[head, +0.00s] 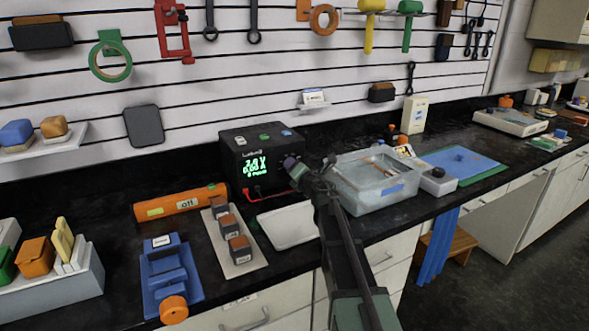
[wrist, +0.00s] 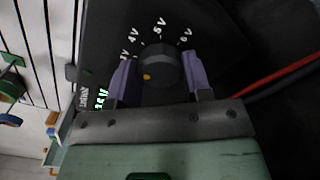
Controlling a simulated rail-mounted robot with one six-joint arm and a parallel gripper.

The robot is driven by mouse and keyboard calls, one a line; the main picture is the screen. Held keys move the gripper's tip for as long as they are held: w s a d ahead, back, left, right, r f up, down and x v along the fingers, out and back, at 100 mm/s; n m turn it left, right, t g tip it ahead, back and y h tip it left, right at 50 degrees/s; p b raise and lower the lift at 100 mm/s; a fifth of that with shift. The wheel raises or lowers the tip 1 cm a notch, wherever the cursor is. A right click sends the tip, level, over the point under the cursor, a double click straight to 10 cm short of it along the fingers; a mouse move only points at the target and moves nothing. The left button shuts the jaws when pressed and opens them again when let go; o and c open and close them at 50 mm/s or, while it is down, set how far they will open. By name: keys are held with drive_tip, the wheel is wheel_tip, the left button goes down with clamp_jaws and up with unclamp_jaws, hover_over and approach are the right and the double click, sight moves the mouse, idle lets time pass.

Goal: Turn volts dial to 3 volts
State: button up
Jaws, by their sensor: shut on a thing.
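The power supply (head: 235,142) is a black box at the back of the counter in the head view. Its green display (head: 255,168) shows a volts reading of about 2.6 or 2.8; the digits are small. In the wrist view the volts dial (wrist: 160,62) is a dark round knob with an orange dot at its lower left. Labels 4V, 5V and 6V ring it, with another partly hidden at left. My gripper (wrist: 157,74) is shut on the dial, one purple finger each side. In the head view my gripper (head: 298,170) hides the dial.
Red and black leads (head: 258,192) run from the box's front. A white tray (head: 288,226) lies before it, and a clear water tank (head: 376,193) stands right. An orange cylinder (head: 180,203) and a board of dark blocks (head: 238,262) are left.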

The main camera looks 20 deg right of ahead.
drive_tip(key=shift+m, duration=0.6)
drive_tip(key=o, duration=0.9)
drive_tip(key=shift+o, duration=0.2)
drive_tip(key=s, duration=0.7)
drive_tip(key=s+d, duration=0.1)
drive_tip(key=s, duration=0.3)
drive_tip(key=shift+d, duration=0.1)
drive_tip(key=shift+w, duration=0.1)
